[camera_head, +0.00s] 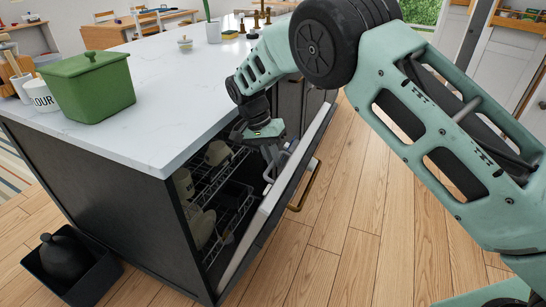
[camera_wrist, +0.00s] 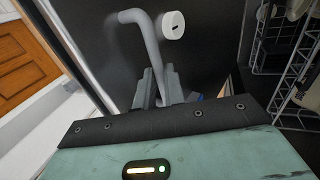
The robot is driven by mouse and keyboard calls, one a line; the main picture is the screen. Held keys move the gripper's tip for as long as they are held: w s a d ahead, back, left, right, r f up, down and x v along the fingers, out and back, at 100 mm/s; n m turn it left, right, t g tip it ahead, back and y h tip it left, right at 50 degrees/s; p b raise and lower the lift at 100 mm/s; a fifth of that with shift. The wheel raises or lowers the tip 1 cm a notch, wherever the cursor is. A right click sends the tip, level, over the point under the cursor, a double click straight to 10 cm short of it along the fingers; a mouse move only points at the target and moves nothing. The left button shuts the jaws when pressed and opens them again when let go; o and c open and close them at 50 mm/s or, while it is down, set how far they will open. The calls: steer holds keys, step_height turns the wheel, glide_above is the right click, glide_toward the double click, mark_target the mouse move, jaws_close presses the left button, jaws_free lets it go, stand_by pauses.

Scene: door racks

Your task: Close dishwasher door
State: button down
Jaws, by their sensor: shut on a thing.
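The dishwasher door (camera_head: 262,218) stands partly open, tilted out from the dark island, with a brass handle (camera_head: 306,188) on its outer side. My gripper (camera_head: 270,155) reaches down into the gap between the door and the racks, on the door's inner side. In the wrist view my gripper (camera_wrist: 160,88) is shut on a grey bent bar (camera_wrist: 148,40) in front of a dark panel. A white round knob (camera_wrist: 173,25) is on that panel. Part of the fingers and the bar's lower end are hidden.
Wire racks (camera_head: 205,185) with cups and dishes sit inside the dishwasher. A white countertop (camera_head: 160,110) above holds a green lidded box (camera_head: 88,88) and a flour canister (camera_head: 45,97). The wooden floor to the door's right is clear.

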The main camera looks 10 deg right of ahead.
steer(key=c, duration=1.5)
jaws_free()
steer(key=shift+s+a+f, duration=0.1)
steer(key=shift+a+f, duration=0.25)
steer(key=shift+f, duration=0.25)
steer(key=v, duration=0.6)
steer(key=p+v, duration=0.1)
steer(key=v, duration=1)
steer(key=shift+d+r+p, duration=0.15)
steer(key=shift+r+p, duration=0.2)
steer(key=shift+r, duration=0.05)
